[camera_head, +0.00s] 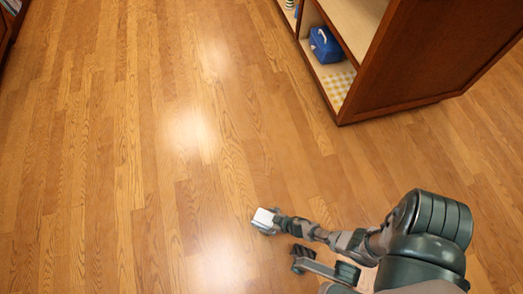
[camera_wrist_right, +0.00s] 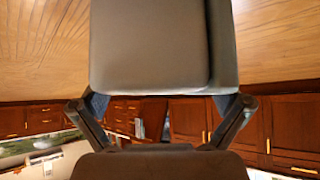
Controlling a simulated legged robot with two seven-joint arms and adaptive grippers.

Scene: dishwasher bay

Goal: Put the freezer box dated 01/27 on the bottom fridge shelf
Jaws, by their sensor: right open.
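My right gripper (camera_head: 267,220) is out low over the wood floor in the head view, its jaws open. A pale, box-like thing (camera_head: 264,216) shows at its tip. My left gripper is not in view. I make out no fridge or fridge shelf.
A brown wood cabinet (camera_head: 420,65) with open shelves stands at the upper right, holding a blue case (camera_head: 325,45) and a yellow checked cloth (camera_head: 338,86). The wood floor (camera_head: 120,150) is clear at left and middle. Wood cabinets (camera_wrist_right: 190,120) show in the wrist view.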

